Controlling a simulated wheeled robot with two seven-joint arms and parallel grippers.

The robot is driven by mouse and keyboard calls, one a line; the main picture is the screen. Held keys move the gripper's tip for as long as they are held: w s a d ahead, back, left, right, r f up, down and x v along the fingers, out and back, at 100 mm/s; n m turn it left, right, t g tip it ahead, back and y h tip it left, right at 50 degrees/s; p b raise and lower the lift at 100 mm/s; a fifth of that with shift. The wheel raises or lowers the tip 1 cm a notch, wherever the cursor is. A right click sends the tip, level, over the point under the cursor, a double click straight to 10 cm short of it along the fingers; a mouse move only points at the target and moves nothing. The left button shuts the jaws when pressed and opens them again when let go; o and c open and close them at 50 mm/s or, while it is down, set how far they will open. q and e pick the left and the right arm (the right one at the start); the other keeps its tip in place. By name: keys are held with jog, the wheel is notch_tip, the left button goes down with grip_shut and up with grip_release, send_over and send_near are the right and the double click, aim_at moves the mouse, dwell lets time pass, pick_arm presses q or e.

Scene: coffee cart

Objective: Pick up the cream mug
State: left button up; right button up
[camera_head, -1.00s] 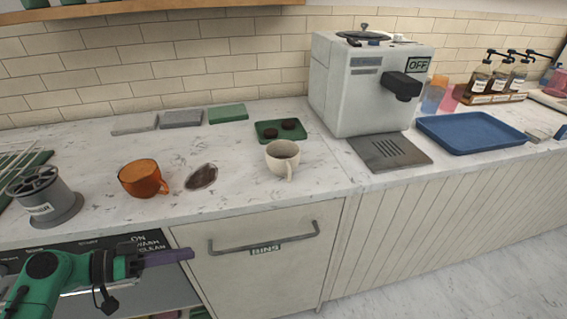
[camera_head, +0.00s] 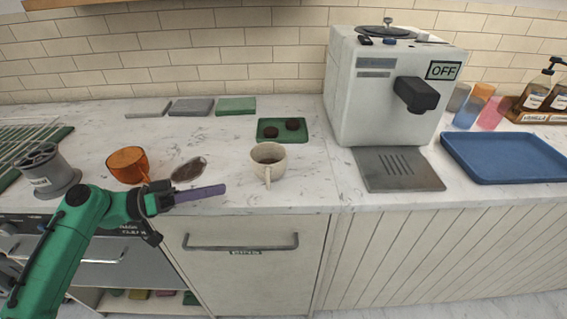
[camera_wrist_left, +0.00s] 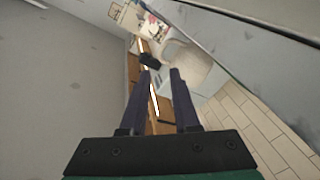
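The cream mug (camera_head: 268,158) stands upright on the marble counter near its front edge, in the head view. Its handle points toward the front. My left gripper (camera_head: 220,190) is to the left of the mug and nearer to me, apart from it. Its dark purple fingers point right, at about the counter's front edge in the picture. In the left wrist view the two fingers (camera_wrist_left: 159,74) are spread with nothing between them. I cannot make out the mug in that view. My right gripper is not in view.
An orange glass cup (camera_head: 127,165) and a dark oval patch (camera_head: 189,169) lie left of the mug. The coffee machine (camera_head: 385,95) and blue tray (camera_head: 505,157) stand to the right.

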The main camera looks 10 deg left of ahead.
aim_at(267, 175)
pick_arm(q)
jog(key=x, duration=0.2)
jog(key=p+x, duration=0.1)
jog(key=x, duration=0.2)
jog(key=shift+w+d+r, duration=0.2)
jog(key=shift+d, duration=0.05)
jog(key=p+x, duration=0.2)
jog(key=x, duration=0.3)
jog(key=shift+w+d+r+p, duration=0.2)
jog(key=shift+w+d+p, duration=0.05)
jog(key=shift+w+p, duration=0.1)
jog(key=shift+w+d+f, duration=0.15)
jog(key=shift+d+f, duration=0.1)
jog(key=shift+d, duration=0.1)
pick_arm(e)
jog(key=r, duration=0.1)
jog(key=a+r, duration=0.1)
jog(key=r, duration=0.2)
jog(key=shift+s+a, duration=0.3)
pick_arm(q)
grip_shut()
jog(key=shift+a, duration=0.1)
jog(key=shift+r, duration=0.1)
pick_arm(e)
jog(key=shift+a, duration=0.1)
